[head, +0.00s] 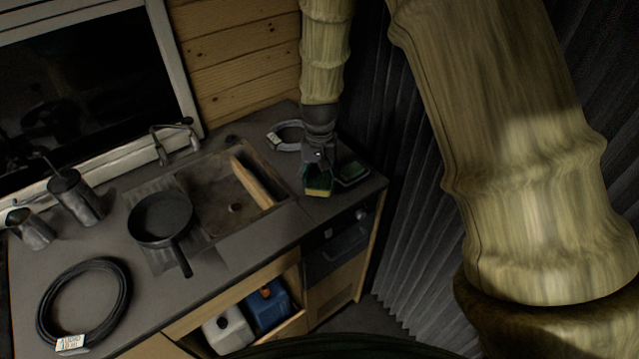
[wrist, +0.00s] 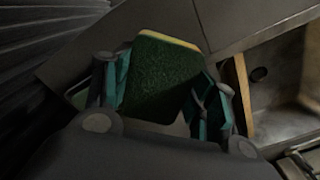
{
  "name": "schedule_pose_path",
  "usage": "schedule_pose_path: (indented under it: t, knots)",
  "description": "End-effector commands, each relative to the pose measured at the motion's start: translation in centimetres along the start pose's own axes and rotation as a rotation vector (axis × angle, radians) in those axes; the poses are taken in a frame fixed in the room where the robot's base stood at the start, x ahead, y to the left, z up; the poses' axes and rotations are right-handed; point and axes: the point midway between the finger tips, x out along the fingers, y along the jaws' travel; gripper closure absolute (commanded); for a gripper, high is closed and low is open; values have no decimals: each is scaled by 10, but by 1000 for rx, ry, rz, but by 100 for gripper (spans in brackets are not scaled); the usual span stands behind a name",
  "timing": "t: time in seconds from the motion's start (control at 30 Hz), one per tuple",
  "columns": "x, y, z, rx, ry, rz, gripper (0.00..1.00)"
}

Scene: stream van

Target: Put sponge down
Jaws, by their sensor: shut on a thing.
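The sponge (head: 319,187) has a dark green scouring side and a yellow side. My gripper (head: 318,172) is shut on it over the right end of the counter, to the right of the sink. In the wrist view the sponge (wrist: 160,78) sits between my gripper's two teal-padded fingers (wrist: 160,95), its green face towards the camera and a yellow edge at the top. I cannot tell whether its underside touches the counter. A small dark green-edged tray (head: 354,173) lies on the counter just right of the sponge, partly hidden behind my gripper.
The sink (head: 215,185) with a wooden board (head: 252,182) lies left of my gripper. A frying pan (head: 160,218), a coiled black cable (head: 84,307) and metal pots (head: 75,198) stand further left. A pale coil (head: 285,135) lies behind. The counter's front edge is close.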

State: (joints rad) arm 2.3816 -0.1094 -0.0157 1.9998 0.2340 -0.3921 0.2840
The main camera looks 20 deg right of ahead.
Motion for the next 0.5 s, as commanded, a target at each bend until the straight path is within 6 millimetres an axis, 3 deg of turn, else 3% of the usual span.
schedule_pose_path:
  t: [0.5]
  knots:
    - [33,0,1,0,-1,0,82]
